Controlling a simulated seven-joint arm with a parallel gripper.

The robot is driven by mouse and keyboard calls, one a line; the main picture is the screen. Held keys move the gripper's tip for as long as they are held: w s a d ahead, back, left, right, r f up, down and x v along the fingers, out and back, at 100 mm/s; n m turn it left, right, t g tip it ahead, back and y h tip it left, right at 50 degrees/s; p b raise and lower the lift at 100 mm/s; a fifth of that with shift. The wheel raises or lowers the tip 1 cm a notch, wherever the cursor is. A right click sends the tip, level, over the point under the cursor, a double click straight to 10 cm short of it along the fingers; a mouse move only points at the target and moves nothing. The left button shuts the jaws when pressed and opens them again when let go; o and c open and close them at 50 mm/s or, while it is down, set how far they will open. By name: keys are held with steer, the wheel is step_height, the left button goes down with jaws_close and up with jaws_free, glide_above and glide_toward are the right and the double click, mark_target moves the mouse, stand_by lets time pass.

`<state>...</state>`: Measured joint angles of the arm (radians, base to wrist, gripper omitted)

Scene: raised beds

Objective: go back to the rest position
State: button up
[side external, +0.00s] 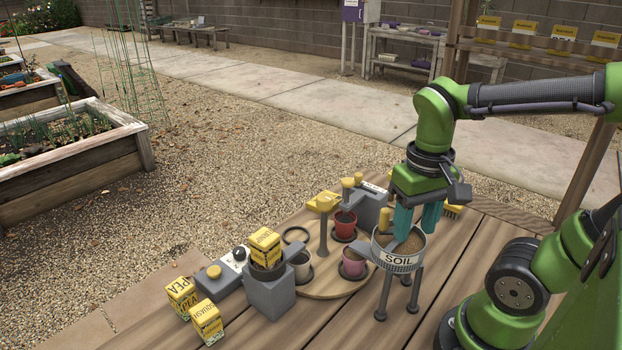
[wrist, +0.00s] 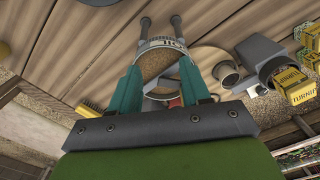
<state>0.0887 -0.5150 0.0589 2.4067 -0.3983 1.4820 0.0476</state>
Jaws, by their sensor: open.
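My gripper (side external: 418,220) has two teal fingers and points down over the round metal soil hopper (side external: 398,262) labelled SOIL. The hopper stands on grey legs and holds brown soil. In the wrist view my gripper (wrist: 162,85) has its fingers spread, with the soil hopper (wrist: 160,45) showing between and beyond them. No object shows held between the fingers. How far the fingertips are from the hopper rim is hard to tell.
Yellow seed boxes (side external: 207,322) stand at the table's left. A grey block (side external: 270,295) holds a yellow packet (side external: 265,247). A wooden post rises behind my arm.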

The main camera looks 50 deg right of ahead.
mark_target(385, 209)
steer(key=shift+s+d, duration=0.25)
steer(key=shift+d, duration=0.7)
steer(key=w+a, duration=0.2)
steer(key=a, duration=0.1)
steer(key=w, duration=0.2)
steer(key=w+d, duration=0.1)
steer(key=w, duration=0.1)
steer(key=shift+w+d+r, duration=0.1)
steer(key=shift+w+r, duration=0.05)
step_height(385, 209, up, 6)
steer(key=shift+f, duration=2.3)
steer(key=shift+r, duration=0.1)
